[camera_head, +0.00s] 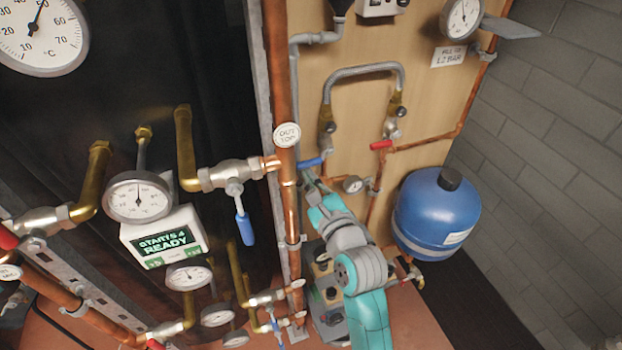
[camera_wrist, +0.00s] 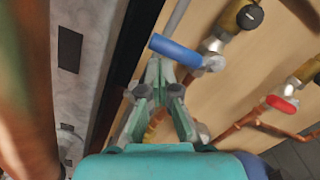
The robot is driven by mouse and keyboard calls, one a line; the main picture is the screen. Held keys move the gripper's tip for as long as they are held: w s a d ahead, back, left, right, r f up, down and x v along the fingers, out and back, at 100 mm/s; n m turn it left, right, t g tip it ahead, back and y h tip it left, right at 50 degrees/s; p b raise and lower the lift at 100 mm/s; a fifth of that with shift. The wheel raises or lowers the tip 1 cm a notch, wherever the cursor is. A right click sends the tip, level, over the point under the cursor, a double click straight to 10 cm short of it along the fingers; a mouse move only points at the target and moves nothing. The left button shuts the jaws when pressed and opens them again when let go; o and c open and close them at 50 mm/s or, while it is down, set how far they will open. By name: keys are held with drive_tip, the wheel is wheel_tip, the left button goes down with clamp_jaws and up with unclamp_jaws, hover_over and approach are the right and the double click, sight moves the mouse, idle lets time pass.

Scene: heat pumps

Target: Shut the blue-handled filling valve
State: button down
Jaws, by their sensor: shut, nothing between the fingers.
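The blue handle (camera_head: 311,162) of the filling valve shows on the wooden board, below the left end of a grey looped hose. In the head view my gripper (camera_head: 307,178) is small and partly hidden, just below the blue handle, with my teal arm reaching up from below.
A red-handled valve (camera_head: 381,145) sits right of the blue one on the board. A vertical copper pipe (camera_head: 283,100) runs close on the left. A blue tank (camera_head: 437,214) stands at right. Another blue lever (camera_head: 243,222) hangs on the dark panel.

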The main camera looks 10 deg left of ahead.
drive_tip(key=shift+r, duration=0.35)
drive_tip(key=s+d+f, duration=0.5)
drive_tip(key=s+d, duration=0.1)
drive_tip(key=s, duration=0.3)
idle(0.7)
